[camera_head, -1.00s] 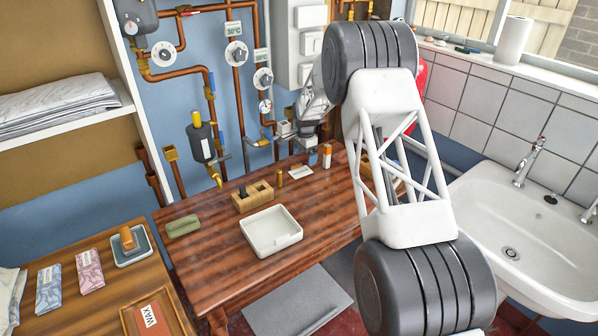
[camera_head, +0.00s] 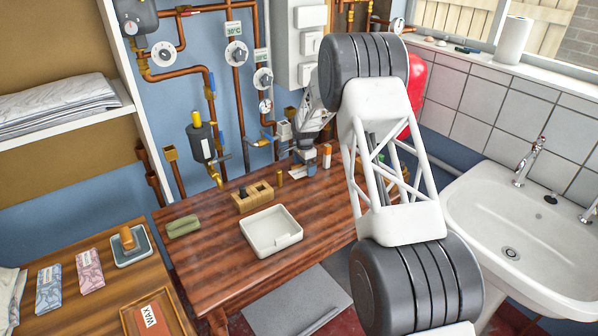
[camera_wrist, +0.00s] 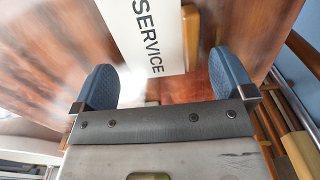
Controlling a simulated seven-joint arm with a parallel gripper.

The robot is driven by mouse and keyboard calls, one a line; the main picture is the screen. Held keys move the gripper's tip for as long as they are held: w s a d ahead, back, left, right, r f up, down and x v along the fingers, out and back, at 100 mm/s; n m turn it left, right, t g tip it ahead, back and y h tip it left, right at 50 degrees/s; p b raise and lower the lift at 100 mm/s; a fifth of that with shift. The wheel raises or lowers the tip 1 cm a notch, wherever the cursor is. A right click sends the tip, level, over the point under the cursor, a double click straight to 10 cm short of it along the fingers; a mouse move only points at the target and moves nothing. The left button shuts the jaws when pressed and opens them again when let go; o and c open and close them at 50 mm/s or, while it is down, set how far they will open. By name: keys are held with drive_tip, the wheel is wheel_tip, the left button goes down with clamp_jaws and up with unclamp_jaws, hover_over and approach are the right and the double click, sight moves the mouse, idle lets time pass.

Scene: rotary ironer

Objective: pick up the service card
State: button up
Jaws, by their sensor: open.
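The service card (camera_wrist: 150,40) is white with the printed word SERVICE. In the wrist view it lies at the top middle, its near end reaching between my two fingers. A small white part of it shows in the head view (camera_head: 296,171) on the red-brown wooden table (camera_head: 215,255), near the back, partly covered by my gripper. My gripper (camera_wrist: 165,84) is open, with a blue finger on each side of the card and a gap on both sides. In the head view my gripper (camera_head: 307,165) is over the back of the table; its fingertips are too small to make out.
A slotted wooden block (camera_head: 253,198) and a brass cylinder (camera_head: 280,178) stand left of the card. An orange-and-white cylinder (camera_head: 327,157) stands close on the right. A white tray (camera_head: 271,234) is in front. Pipes and valves line the wall behind.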

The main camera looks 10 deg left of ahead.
sight(304, 171)
drive_tip(key=shift+f, duration=0.25)
idle(0.4)
drive_tip(key=c, duration=1.1)
drive_tip(key=shift+r, duration=0.1)
drive_tip(key=shift+r, duration=1.55)
drive_tip(key=shift+s+d+r, duration=0.1)
drive_tip(key=shift+s+r, duration=0.1)
drive_tip(key=shift+s, duration=0.05)
drive_tip(key=s+d, duration=0.1)
drive_tip(key=s, duration=0.4)
drive_tip(key=s+d+r, duration=0.1)
drive_tip(key=s+d, duration=0.1)
drive_tip(key=s, duration=0.2)
drive_tip(key=s+d, duration=0.1)
drive_tip(key=s, duration=0.4)
drive_tip(key=shift+s+d+r, duration=0.15)
drive_tip(key=shift+s+d, duration=0.2)
drive_tip(key=shift+d, duration=0.05)
